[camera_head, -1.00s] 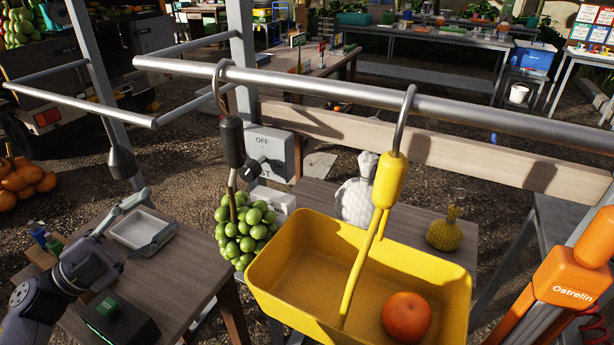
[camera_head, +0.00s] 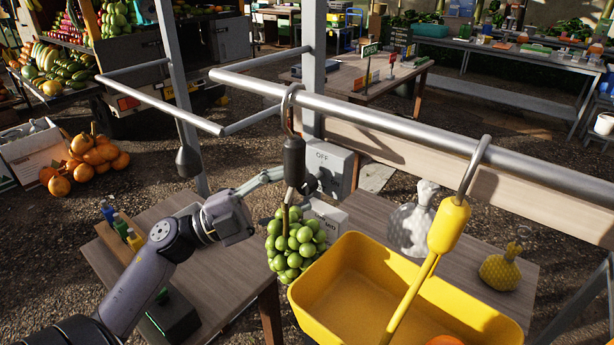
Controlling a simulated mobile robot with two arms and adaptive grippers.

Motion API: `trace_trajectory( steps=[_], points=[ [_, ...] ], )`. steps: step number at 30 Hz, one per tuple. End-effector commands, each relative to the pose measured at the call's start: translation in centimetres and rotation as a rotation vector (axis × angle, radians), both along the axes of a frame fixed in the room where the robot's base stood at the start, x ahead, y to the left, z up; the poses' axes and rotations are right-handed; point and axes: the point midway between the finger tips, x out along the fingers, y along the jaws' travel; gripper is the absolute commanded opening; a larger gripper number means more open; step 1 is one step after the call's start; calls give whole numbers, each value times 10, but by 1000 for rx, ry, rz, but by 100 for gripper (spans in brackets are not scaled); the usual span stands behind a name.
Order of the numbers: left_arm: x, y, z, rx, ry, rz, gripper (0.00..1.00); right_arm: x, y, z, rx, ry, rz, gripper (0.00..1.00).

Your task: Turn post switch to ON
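The post switch is a grey box (camera_head: 338,163) marked OFF, behind the hanging rail at the picture's centre. Its dark knob (camera_head: 311,183) is on the left part of the front, partly covered by the black hook weight. My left gripper (camera_head: 280,175) reaches in from the left, with its fingers pointing right towards the knob. Its tips end near the black weight, and I cannot tell whether they touch the knob. The fingers show edge-on, so their opening is unclear. My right gripper is not in view.
A black hook weight (camera_head: 294,162) and green fruit bunch (camera_head: 295,243) hang in front of the switch. A yellow tub (camera_head: 345,290) hangs at right from the metal rail (camera_head: 400,121). Below my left arm is a wooden table (camera_head: 235,258). Pumpkins (camera_head: 90,158) lie far left.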

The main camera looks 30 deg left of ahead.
Motion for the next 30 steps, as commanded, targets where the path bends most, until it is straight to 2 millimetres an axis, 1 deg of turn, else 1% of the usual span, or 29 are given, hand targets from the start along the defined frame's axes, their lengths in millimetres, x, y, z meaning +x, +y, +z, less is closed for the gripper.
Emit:
trace_trajectory(
  steps=[1, 6, 11, 18, 30],
  points=[
    [6, -6, 6, 2, -3, -2, 48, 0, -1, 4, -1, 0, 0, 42],
    [19, -18, 11, 1, -1, -1, 48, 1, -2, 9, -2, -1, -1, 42],
    [24, -22, 11, 1, 0, 1, 48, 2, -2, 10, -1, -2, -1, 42],
    [24, -22, 11, 1, 0, 1, 47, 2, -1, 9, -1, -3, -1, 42],
    [23, -22, 11, 1, 0, 1, 20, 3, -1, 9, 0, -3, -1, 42]
  ],
)
